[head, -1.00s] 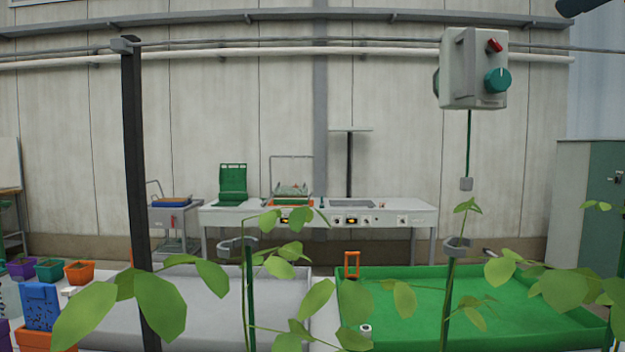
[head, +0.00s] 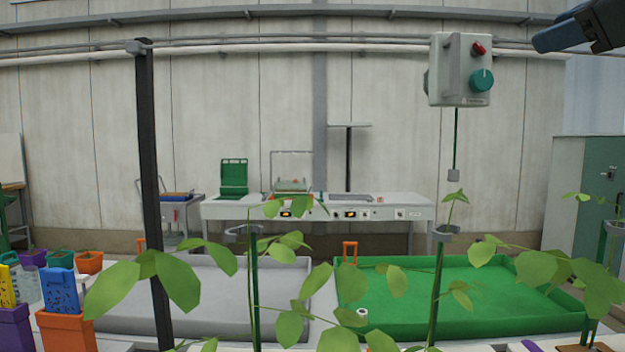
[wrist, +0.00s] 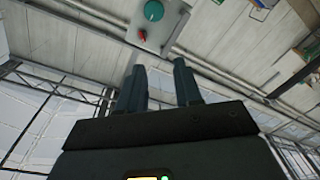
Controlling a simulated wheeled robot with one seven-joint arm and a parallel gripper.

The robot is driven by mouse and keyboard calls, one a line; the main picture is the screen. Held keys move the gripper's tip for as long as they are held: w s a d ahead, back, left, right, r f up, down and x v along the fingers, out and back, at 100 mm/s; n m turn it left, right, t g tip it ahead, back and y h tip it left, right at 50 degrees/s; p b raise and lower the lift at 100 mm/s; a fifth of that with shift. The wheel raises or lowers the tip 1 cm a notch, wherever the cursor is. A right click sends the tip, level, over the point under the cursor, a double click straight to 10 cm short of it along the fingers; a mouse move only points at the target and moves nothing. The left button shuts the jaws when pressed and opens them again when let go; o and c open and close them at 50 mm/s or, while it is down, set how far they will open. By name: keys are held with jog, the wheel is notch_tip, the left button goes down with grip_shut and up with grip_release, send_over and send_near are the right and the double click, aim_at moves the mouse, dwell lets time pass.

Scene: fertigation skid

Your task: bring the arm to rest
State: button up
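My gripper (head: 562,36) shows at the top right corner of the head view, raised in the air to the right of the grey control box (head: 460,70) and well above the benches. In the wrist view my gripper (wrist: 160,82) has its two dark blue-grey fingers apart with a clear gap and nothing between them. The control box, with its red and teal knobs, also shows beyond the fingertips in the wrist view (wrist: 153,28), tilted by the camera's angle.
Leafy plants (head: 165,275) stand close in front. Behind them are a grey tray (head: 215,325) and a green tray (head: 470,290). A black post (head: 150,180) rises at left. A white bench (head: 385,210) stands by the wall, a cabinet (head: 580,190) at right. Air around my gripper looks free.

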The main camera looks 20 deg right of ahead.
jog(key=w+a+f+m+y, duration=0.1)
jog(key=w+a+f+m, duration=0.15)
jog(key=f, duration=0.75)
jog(key=w+a+f+m+y, duration=0.1)
jog(key=w+f, duration=0.3)
jog(key=f, duration=0.6)
jog(key=s+a+f+m, duration=0.2)
jog(key=s+a+f, duration=0.15)
jog(key=f, duration=0.65)
jog(key=s+a+f+m, duration=0.2)
jog(key=a+f, duration=0.2)
jog(key=f, duration=0.7)
jog(key=s+a+f+g, duration=0.1)
jog(key=s+a+f, duration=0.2)
jog(key=s+f, duration=0.4)
jog(key=s+a+f+g, duration=0.1)
jog(key=s+a+f, duration=0.2)
jog(key=s+f, duration=0.4)
jog(key=s+a+n+y, duration=0.1)
jog(key=s+a+n, duration=0.1)
jog(key=s, duration=1.8)
jog(key=shift+a+g+y, duration=0.4)
jog(key=shift+a, duration=0.1)
